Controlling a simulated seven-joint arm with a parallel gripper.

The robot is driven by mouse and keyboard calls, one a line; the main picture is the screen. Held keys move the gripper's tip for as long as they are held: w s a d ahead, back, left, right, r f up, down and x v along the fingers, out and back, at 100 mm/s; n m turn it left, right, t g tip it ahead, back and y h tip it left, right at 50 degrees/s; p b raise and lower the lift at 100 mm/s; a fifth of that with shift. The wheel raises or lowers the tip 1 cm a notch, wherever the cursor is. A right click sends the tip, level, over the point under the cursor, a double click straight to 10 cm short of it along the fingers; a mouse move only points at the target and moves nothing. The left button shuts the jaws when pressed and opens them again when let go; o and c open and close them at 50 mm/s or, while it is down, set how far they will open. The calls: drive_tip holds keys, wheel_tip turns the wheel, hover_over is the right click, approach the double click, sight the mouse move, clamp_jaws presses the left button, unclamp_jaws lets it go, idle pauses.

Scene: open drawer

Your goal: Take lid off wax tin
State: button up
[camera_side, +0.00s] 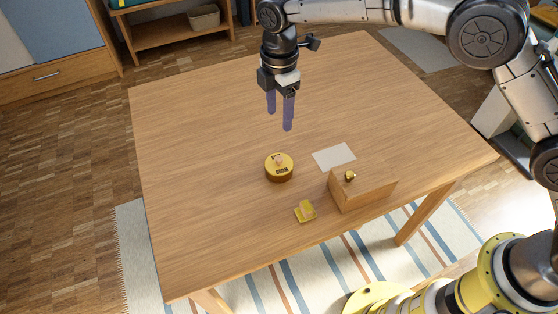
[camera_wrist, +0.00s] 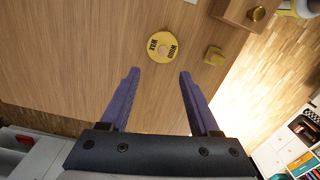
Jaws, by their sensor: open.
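The wax tin (camera_side: 279,173) is a round brown tin with a yellow lid (camera_side: 279,161) on top, standing upright on the wooden table. The lid has a small pale knob at its centre. In the wrist view the yellow lid (camera_wrist: 162,46) shows from above, with dark lettering that seems to read "wood wax", beyond the fingertips. My gripper (camera_side: 280,120) is open and empty, raised above the table behind the tin and apart from it. Its two purple fingers (camera_wrist: 158,72) point toward the tin in the wrist view.
A wooden box (camera_side: 362,190) with a brass knob (camera_side: 350,175) stands right of the tin. A small yellow block-like object (camera_side: 305,211) lies in front, near the table's edge. A pale sheet (camera_side: 334,157) lies behind the box. The table's left and back (camera_side: 190,130) are clear.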

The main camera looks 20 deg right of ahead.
drive_tip(key=f, duration=0.1)
hover_over(279, 158)
drive_tip(key=f, duration=0.7)
drive_tip(key=shift+w+f, duration=0.2)
drive_tip(key=shift+f, duration=0.2)
drive_tip(key=shift+s+f, duration=0.15)
drive_tip(key=shift+f, duration=2.35)
clamp_jaws()
